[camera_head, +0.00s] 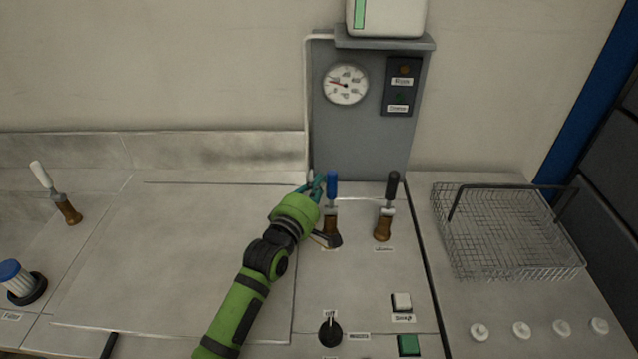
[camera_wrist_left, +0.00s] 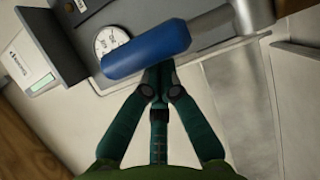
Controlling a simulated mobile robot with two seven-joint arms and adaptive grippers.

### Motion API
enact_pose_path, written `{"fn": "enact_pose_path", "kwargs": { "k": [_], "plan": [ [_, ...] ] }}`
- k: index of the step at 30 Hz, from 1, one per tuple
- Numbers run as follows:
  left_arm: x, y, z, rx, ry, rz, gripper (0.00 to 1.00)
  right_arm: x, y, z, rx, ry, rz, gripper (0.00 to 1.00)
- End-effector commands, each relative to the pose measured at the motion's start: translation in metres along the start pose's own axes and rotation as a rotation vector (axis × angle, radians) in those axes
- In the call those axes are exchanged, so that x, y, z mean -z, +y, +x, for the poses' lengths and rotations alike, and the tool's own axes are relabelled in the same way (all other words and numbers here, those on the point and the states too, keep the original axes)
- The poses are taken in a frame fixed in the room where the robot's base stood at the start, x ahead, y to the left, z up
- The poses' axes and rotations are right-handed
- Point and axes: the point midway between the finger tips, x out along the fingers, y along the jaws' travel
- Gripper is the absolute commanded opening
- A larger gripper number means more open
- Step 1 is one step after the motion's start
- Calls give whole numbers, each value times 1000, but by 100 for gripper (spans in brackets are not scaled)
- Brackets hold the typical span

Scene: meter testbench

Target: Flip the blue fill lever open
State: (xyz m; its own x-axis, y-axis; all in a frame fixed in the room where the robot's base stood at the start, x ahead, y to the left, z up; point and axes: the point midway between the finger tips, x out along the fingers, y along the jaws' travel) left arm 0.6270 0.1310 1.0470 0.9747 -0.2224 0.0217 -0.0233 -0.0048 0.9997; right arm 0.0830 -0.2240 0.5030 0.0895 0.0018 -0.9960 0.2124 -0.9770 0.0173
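The blue fill lever (camera_head: 332,186) stands upright on the bench, with its blue handle above a brass-coloured valve body (camera_head: 331,222). My left gripper (camera_head: 318,183) is just left of the handle at about the same height in the head view. In the left wrist view the blue handle (camera_wrist_left: 147,49) lies across the picture right at the fingertips (camera_wrist_left: 160,72). The fingers are drawn together with nothing seen between them. The handle hides the very tips, so I cannot tell whether they touch it. My right gripper is in neither view.
A black-handled lever (camera_head: 391,189) stands right of the blue one. Behind them is a grey panel (camera_head: 365,135) with a round gauge (camera_head: 346,84). A wire basket (camera_head: 510,235) sits at the right. A black knob (camera_head: 330,333) and a white-handled lever (camera_head: 43,177) are also on the bench.

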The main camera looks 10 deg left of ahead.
Motion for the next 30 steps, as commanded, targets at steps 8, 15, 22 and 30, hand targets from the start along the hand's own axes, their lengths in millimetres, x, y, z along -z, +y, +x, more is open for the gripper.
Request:
{"fn": "enact_pose_path", "kwargs": {
  "k": [8, 15, 22, 30],
  "plan": [
    [-2, -1, -4, -45, 0, 21, 0, 0, 0, 6, 1, 1, -1, 40],
    [-3, -2, -6, -80, -1, 37, 0, 0, -1, 10, 1, 2, -2, 40],
    [-6, -2, -12, -109, -1, 48, 0, 0, -1, 16, 1, 3, -2, 40],
    [-14, -7, -28, -108, -2, 45, 0, 0, -2, 28, 2, 4, -1, 40]
  ]
}}
